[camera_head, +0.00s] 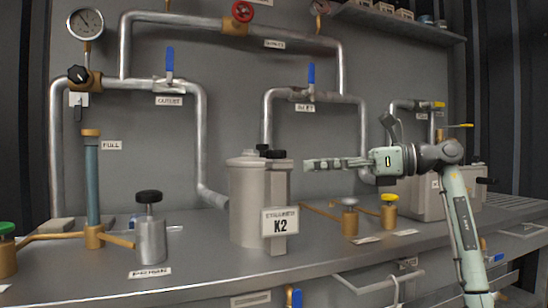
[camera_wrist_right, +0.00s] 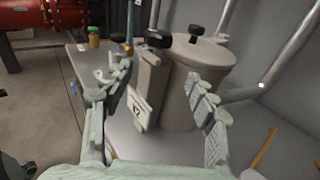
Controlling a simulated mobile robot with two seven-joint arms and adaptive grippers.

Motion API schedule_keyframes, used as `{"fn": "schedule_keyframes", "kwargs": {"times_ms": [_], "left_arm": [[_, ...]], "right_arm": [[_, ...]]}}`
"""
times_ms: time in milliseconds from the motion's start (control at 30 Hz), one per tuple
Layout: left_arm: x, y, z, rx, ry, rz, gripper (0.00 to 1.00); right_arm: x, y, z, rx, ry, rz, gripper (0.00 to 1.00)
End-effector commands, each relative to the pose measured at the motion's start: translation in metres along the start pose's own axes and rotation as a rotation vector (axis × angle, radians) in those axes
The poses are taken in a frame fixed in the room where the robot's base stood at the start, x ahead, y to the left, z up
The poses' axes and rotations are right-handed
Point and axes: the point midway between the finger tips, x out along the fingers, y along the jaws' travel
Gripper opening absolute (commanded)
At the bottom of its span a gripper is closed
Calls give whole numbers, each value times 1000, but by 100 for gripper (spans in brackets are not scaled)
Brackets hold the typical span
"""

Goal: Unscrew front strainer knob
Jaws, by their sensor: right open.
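The strainer (camera_head: 247,200) is a grey canister marked K2 on the bench, left of my right gripper in the head view. Two black knobs sit at its top: the front knob (camera_head: 276,154) above the narrow bracket with the K2 plate, and a rear knob (camera_head: 262,147) just behind. In the right wrist view the front knob (camera_wrist_right: 159,39) and rear knob (camera_wrist_right: 194,29) appear beyond my fingers. My right gripper (camera_head: 309,164) is open and empty, apart from the knobs, to their right and slightly lower in the head view. My left gripper is not seen.
Grey pipes with blue-handled valves (camera_head: 311,75) rise behind the strainer. A brass fitting with a yellow knob (camera_head: 389,199) stands below my right arm. A grey cylinder with a black knob (camera_head: 149,198) stands left of the strainer, with bare bench between.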

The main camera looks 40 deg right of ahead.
Motion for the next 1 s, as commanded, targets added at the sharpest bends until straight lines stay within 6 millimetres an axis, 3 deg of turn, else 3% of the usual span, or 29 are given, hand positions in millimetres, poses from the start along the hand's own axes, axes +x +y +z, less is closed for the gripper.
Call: {"fn": "schedule_keyframes", "kwargs": {"times_ms": [100, 200, 700, 1000], "left_arm": [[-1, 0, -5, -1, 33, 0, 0], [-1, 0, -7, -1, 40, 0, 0], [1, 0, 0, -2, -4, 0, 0], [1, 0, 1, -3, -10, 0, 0]], "right_arm": [[10, 11, 24, -28, -68, -34, 58], [16, 13, 31, -33, -85, -47, 58], [83, 9, 36, -32, -84, -48, 58], [90, 8, 36, -33, -81, -49, 58]]}}
